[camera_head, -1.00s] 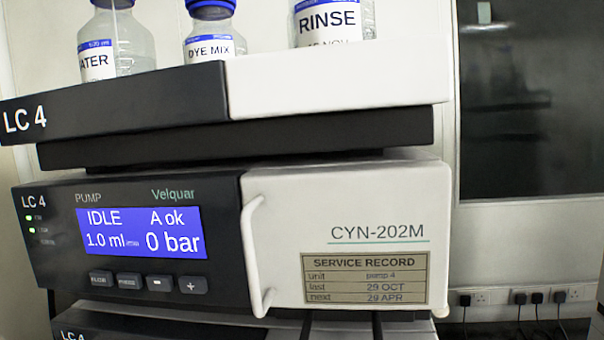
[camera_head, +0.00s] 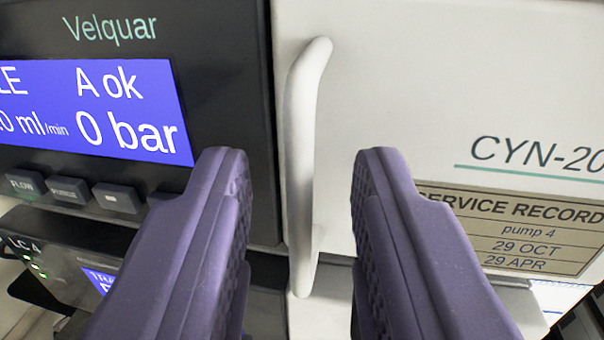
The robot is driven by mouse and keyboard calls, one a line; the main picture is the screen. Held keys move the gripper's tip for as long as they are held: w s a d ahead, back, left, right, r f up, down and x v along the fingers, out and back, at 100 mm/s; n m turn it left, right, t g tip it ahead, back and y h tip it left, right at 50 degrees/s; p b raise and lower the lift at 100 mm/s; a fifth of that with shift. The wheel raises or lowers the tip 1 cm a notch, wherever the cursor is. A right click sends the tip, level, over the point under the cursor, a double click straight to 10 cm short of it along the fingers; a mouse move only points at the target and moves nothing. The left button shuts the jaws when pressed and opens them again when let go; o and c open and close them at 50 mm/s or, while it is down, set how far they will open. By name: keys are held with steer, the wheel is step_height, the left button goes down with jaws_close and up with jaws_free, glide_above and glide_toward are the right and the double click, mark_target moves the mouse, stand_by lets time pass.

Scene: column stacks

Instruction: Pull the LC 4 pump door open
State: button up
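The LC 4 pump door (camera_head: 400,90) is a cream panel on the right half of the pump front, and it looks shut. Its white vertical bar handle (camera_head: 304,150) is near the door's left edge. My gripper (camera_head: 297,165) is open, with one purple finger left of the handle and the other right of it. The handle shows in the gap between the fingers, and neither finger appears to touch it. I cannot tell exactly how far the fingertips are from the door face.
The pump's dark panel (camera_head: 225,60) with its blue display (camera_head: 95,110) and a row of buttons (camera_head: 70,190) is left of the door. A service record label (camera_head: 520,235) is on the door. Another unit with a small screen (camera_head: 100,280) sits below.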

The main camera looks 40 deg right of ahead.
jaws_close()
stand_by(1.4)
